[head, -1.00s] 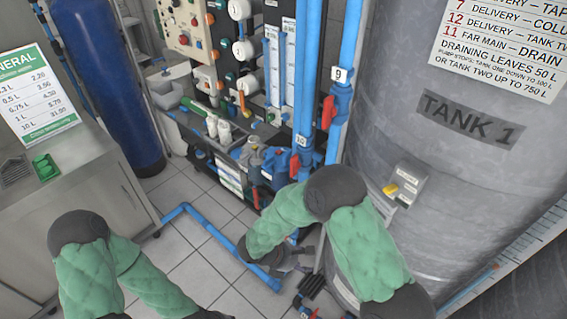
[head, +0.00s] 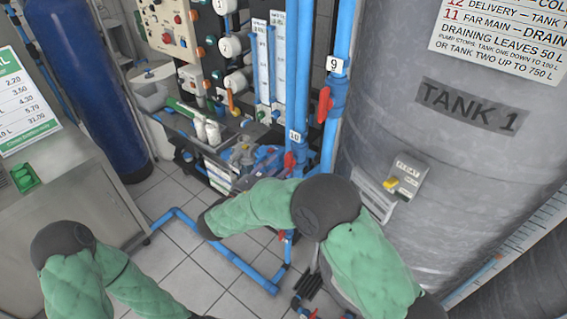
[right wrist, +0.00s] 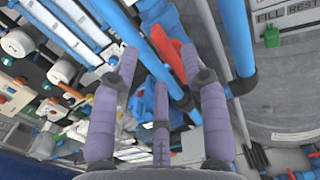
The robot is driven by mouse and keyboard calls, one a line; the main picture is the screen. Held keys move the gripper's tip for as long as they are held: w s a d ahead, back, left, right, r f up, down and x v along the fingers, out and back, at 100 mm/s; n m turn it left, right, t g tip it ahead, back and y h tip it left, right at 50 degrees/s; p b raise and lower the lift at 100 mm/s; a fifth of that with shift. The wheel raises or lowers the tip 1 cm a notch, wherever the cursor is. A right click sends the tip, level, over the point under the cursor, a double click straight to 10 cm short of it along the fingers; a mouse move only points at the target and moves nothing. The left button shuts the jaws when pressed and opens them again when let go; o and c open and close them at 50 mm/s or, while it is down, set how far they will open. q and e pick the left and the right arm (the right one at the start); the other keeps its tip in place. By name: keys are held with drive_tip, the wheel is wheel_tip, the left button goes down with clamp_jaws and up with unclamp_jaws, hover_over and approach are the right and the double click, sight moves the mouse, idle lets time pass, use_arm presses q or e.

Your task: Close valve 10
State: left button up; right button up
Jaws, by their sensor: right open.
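Valve 10 is on the left vertical blue pipe, under the "10" label (head: 295,136). Its red handle (head: 289,160) shows in the head view and seems to run roughly along the pipe. In the right wrist view a red handle (right wrist: 168,46), apparently the same one, lies just beyond the fingers, between the middle and right ones. My right gripper (head: 268,163) is partly hidden by its own forearm and is left of the valve. In the right wrist view the right gripper (right wrist: 160,75) is open and empty, its purple fingers spread. My left gripper is out of view.
Valve 9's red handle (head: 325,104) is close on the right pipe. The grey Tank 1 (head: 440,150) stands right of the pipes. A control panel with flow meters is behind. A low blue pipe (head: 225,250) crosses the tiled floor.

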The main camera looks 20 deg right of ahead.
sight(288, 164)
drive_tip(key=x, duration=0.4)
drive_tip(key=shift+w+d+b, duration=0.25)
drive_tip(key=shift+d+b, duration=0.05)
drive_tip(key=shift+b, duration=0.05)
clamp_jaws()
